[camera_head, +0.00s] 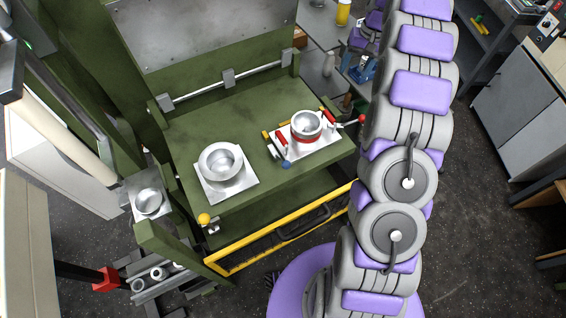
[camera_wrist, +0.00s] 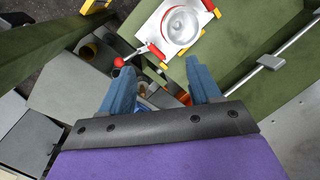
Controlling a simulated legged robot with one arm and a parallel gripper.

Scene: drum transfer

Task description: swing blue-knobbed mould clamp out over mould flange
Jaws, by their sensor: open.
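The mould (camera_head: 306,124) is a silvery bowl on a white plate on the green table, with red and yellow clamp parts around it. The blue knob (camera_head: 286,164) of the mould clamp is at the plate's front left corner, beside a red clamp part (camera_head: 280,141). Whether the clamp lies over the flange is too small to tell. In the wrist view the mould (camera_wrist: 181,24) is at the top and the blue knob does not show. My gripper (camera_wrist: 160,86) has its blue fingers spread with nothing between them, apart from the mould.
A lever with a red ball (camera_wrist: 119,62) sticks out from the mould plate, near my gripper in the wrist view; the red ball shows right of the plate in the head view (camera_head: 361,118). A second bowl (camera_head: 221,160) stands to the left. A yellow-edged frame (camera_head: 285,234) runs along the front.

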